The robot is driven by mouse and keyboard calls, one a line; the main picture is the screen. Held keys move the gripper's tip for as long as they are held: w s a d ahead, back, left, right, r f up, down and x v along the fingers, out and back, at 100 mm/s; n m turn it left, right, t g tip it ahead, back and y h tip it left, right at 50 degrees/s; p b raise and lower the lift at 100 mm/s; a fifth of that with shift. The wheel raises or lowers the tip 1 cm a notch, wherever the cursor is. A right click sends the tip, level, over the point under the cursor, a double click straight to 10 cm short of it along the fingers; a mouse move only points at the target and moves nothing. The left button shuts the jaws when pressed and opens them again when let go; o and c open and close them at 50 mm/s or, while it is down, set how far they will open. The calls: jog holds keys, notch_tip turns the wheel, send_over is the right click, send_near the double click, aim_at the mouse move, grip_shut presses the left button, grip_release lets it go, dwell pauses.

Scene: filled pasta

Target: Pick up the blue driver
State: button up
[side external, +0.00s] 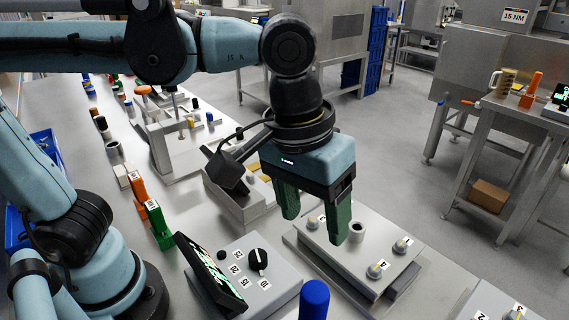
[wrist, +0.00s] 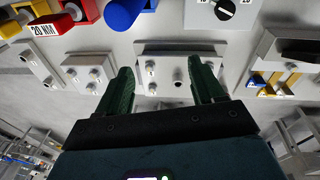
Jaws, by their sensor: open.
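A thick blue cylinder with a rounded end (side external: 314,298), which looks like the blue driver, stands at the bottom edge in the side external view; its lower part is cut off. A blue rounded piece (wrist: 122,13), probably the same thing, shows at the top edge in the wrist view. My gripper (side external: 315,226) has two green fingers spread wide apart with nothing between them. It hangs pointing down above a grey fixture plate, beyond the blue cylinder. In the wrist view my gripper (wrist: 162,78) is also open and empty, with the blue piece off to its upper left.
The grey fixture plate (side external: 330,250) with numbered posts lies below my fingers. A control box (side external: 262,270) with a black knob and tilted screen stands left of the blue cylinder. Orange (side external: 137,188) and green (side external: 158,222) upright tools stand further left. A red block labelled 20 NM (wrist: 78,14) is near the blue piece.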

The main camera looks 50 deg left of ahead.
notch_tip(320, 180, up, 2)
jog(key=g+y, duration=0.1)
send_over(316, 295)
jog(key=shift+n, duration=0.3)
notch_tip(316, 295, down, 6)
jog(key=shift+f, duration=0.2)
jog(key=shift+w+a+f, duration=0.1)
jog(key=shift+f, duration=1.3)
jog(key=shift+w+a+f, duration=0.1)
jog(key=shift+f, duration=1.25)
grip_shut()
